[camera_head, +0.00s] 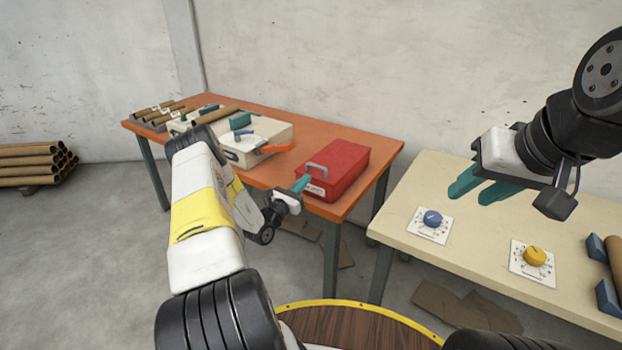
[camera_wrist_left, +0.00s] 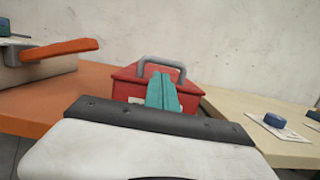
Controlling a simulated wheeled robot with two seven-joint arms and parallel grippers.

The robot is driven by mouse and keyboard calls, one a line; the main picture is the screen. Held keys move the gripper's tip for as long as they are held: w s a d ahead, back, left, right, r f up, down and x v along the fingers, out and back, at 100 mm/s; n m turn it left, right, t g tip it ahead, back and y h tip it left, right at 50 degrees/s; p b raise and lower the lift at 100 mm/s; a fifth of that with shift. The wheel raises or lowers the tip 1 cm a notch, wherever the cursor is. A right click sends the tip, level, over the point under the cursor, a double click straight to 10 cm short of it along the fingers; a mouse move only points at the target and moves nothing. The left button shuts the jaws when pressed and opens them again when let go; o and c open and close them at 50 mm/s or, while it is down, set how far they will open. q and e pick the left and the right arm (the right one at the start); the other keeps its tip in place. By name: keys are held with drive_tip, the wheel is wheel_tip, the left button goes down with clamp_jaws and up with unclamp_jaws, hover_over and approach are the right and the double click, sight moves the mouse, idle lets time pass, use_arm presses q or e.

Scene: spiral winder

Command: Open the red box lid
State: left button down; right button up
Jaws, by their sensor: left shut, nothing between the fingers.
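The red box (camera_head: 341,165) sits at the right end of the orange table, its lid down, with a grey handle (camera_head: 316,171) at its front edge. In the left wrist view the red box (camera_wrist_left: 122,86) is straight ahead, and its grey handle (camera_wrist_left: 161,62) arches above the fingertips. My left gripper (camera_head: 302,183) is shut and empty, its teal fingers pointing at the box front just below the handle; I cannot tell whether they touch it. It also shows in the left wrist view (camera_wrist_left: 162,83). My right gripper (camera_head: 474,188) is open and empty above the cream table.
A cream machine (camera_head: 262,131) with an orange lever (camera_head: 276,148) stands left of the box on the orange table (camera_head: 363,140). The cream table (camera_head: 470,237) at right carries a blue knob (camera_head: 432,218) and a yellow knob (camera_head: 535,256). Brown tubes (camera_head: 37,160) are stacked on the left floor.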

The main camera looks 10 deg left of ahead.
use_arm(q)
drive_tip(key=shift+x, duration=1.8)
drive_tip(key=shift+r, duration=0.1)
